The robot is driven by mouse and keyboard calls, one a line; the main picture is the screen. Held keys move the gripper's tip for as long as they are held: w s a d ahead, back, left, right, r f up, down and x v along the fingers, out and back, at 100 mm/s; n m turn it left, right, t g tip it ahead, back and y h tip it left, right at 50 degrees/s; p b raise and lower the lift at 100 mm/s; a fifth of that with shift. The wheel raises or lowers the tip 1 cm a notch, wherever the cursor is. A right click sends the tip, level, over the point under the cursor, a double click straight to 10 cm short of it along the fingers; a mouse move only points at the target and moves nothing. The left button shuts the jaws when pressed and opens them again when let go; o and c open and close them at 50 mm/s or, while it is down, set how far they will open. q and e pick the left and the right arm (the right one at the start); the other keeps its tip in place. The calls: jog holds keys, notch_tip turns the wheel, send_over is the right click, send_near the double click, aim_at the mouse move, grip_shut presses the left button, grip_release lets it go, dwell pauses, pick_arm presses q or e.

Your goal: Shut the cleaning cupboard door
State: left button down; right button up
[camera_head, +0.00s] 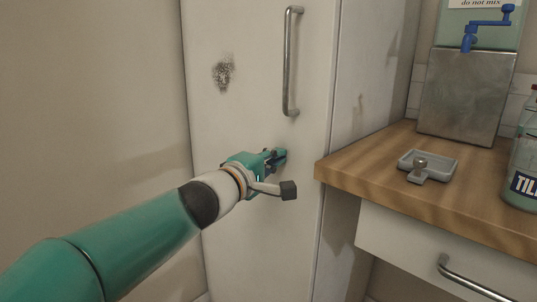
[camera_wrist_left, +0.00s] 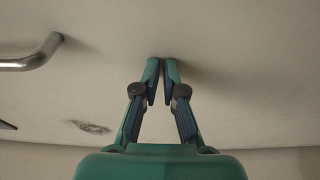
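The cleaning cupboard door (camera_head: 240,120) is a tall off-white panel with a dark smudge and a vertical metal handle (camera_head: 288,62). Its right edge lies along the cupboard's side panel (camera_head: 362,95), with no clear gap visible. My left gripper (camera_head: 279,157) is in front of the door, below the handle. In the left wrist view its fingers (camera_wrist_left: 162,68) are together and empty, with their tips at or very near the door surface (camera_wrist_left: 235,70); I cannot tell whether they touch. The handle (camera_wrist_left: 32,55) is off to the left there. My right gripper is not in view.
A wooden counter (camera_head: 340,168) stands right of the cupboard, its corner close to the door's right edge. On it are a grey dish (camera_head: 440,160), a metal dispenser (camera_head: 462,95) with a blue tap, and a bottle (camera_head: 525,155). A drawer (camera_head: 400,235) is below.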

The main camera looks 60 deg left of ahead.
aim_at(284, 120)
pick_arm(q)
jog(key=shift+w+a+r, duration=0.15)
jog(key=shift+w+r, duration=0.1)
jog(key=shift+r, duration=0.65)
jog(key=c, duration=1)
grip_release()
jog(key=r, duration=0.1)
jog(key=w+r, duration=0.1)
jog(key=r, duration=0.2)
jog(key=s+r, duration=0.1)
jog(key=shift+r, duration=0.3)
grip_shut()
jog(key=shift+s+r, duration=0.25)
jog(key=shift+r, duration=1.05)
jog(key=shift+r, duration=0.1)
